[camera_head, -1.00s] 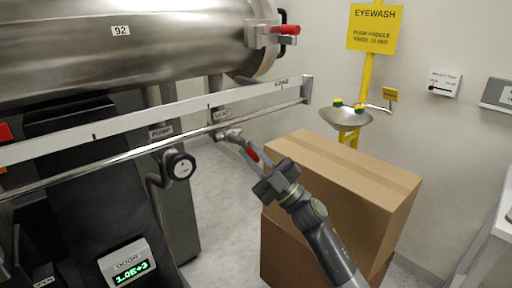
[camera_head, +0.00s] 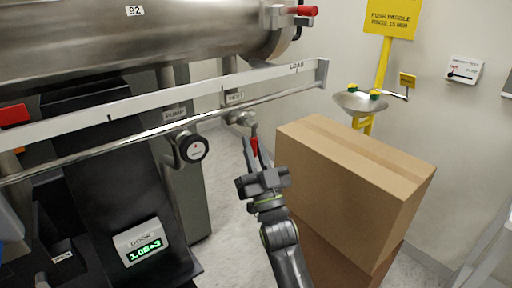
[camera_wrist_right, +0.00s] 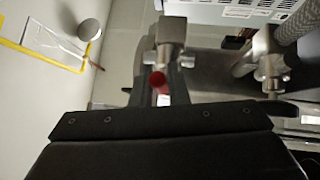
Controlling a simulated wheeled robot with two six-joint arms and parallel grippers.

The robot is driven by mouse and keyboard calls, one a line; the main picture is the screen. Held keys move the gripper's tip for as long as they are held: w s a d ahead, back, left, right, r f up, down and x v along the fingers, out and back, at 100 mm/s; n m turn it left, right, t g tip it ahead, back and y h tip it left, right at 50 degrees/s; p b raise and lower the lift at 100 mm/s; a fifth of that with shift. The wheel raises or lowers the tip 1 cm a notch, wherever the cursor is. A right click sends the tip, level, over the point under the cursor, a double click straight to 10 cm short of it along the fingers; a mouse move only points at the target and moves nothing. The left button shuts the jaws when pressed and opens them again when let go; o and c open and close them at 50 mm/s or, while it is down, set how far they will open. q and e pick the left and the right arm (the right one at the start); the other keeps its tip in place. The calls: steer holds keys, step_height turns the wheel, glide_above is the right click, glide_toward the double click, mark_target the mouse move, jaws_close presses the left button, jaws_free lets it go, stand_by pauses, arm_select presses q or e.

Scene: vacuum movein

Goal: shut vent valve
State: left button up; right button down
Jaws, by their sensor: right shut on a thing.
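The vent valve (camera_head: 243,118) sits under the silver rail, below a small label. Its red handle (camera_head: 255,150) points down toward the viewer, and its red end also shows in the right wrist view (camera_wrist_right: 159,82). My right gripper (camera_head: 257,165) is at the handle, with its fingers shut on it. In the right wrist view the fingers (camera_wrist_right: 162,90) stand on both sides of the red handle, below the metal valve body (camera_wrist_right: 170,45). My left gripper is not in view.
Stacked cardboard boxes (camera_head: 350,185) stand close to the right of my right arm. The pump valve with a round gauge (camera_head: 192,148) is to the left. A yellow eyewash station (camera_head: 362,102) stands at the back wall.

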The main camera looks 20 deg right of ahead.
steer(key=shift+f+m, duration=0.15)
steer(key=shift+m, duration=0.35)
steer(key=c, duration=1.7)
jaws_free()
steer(key=shift+c, duration=0.2)
steer(key=o, duration=0.3)
steer(key=shift+s+a, duration=0.1)
steer(key=shift+a, duration=0.3)
steer(key=shift+d, duration=0.1)
